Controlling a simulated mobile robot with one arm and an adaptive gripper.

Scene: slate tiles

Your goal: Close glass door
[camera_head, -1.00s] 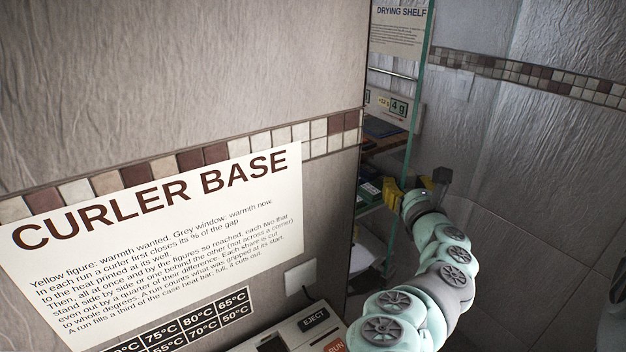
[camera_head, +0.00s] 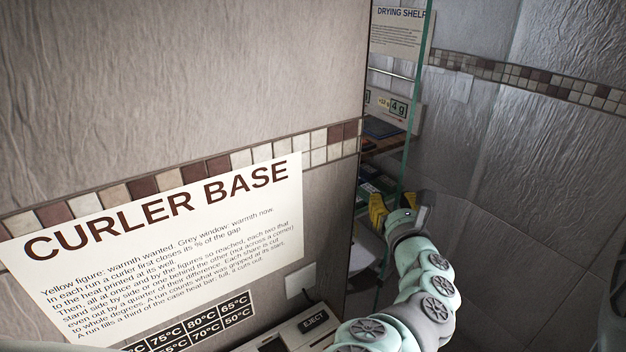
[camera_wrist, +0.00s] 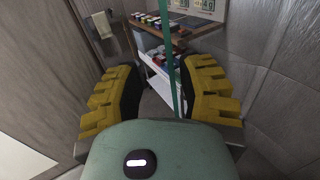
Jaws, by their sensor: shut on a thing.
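The glass door (camera_head: 412,100) shows mostly as a thin green edge running down in front of the drying shelf. My gripper (camera_head: 380,207) has yellow fingers at the lower part of this edge and is shut on the door. In the wrist view, the green door edge (camera_wrist: 172,70) passes between the two yellow fingers (camera_wrist: 163,95). The exact contact is hidden behind my wrist housing. The clear pane itself is hard to make out.
A wall with a Curler Base sign (camera_head: 160,230) stands at left, above a white device (camera_head: 300,328). Tiled floor (camera_head: 500,270) lies open at right.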

